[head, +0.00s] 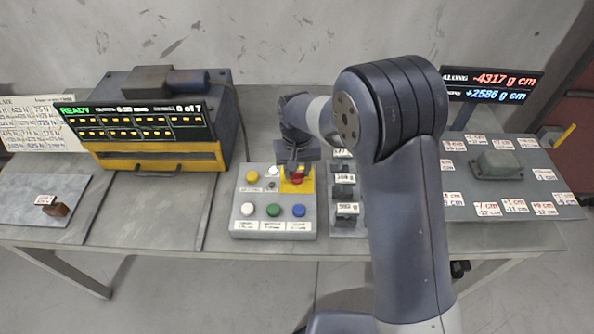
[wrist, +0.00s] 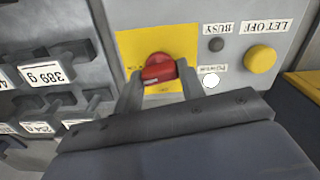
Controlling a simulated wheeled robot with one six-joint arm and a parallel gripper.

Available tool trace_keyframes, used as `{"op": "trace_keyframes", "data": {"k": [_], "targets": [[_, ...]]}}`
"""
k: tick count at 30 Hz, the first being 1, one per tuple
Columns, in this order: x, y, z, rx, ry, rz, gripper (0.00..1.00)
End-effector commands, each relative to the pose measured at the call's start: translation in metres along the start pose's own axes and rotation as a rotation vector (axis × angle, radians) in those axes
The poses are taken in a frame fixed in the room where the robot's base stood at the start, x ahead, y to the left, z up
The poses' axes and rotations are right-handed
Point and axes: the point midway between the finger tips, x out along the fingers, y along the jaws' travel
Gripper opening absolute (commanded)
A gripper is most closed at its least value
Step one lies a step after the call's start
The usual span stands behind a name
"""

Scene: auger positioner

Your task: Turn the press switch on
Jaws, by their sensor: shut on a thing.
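The press switch is a red rotary knob (wrist: 158,68) on a yellow plate (wrist: 185,38) in the wrist view. In the head view the red knob (head: 297,179) shows just below my gripper (head: 294,168), at the top right of the grey control box (head: 239,196). In the wrist view my gripper (wrist: 159,82) has one finger on each side of the knob's grip and is shut on it. The grip lies nearly level, slightly tilted, in that view. The small labels on the plate are too blurred to read.
The box also has a yellow button (wrist: 260,59), white (head: 248,209), green (head: 273,210) and blue (head: 298,211) buttons. Labelled weights (head: 346,210) stand close on its right. A display (head: 140,118) reads READY at left. Bare table lies left of the box.

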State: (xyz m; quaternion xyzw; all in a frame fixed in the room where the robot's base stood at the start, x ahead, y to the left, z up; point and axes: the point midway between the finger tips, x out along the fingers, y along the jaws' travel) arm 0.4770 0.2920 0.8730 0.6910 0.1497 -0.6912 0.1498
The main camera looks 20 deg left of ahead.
Motion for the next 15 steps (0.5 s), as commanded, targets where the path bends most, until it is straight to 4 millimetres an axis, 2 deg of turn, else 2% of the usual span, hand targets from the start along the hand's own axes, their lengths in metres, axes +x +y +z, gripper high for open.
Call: {"op": "trace_keyframes", "data": {"k": [6,15], "targets": [[0.0003,0.0000,0.0000,0.121,0.000,0.000,0.15],[-0.0003,-0.0001,-0.0002,0.199,0.001,0.000,0.15]]}}
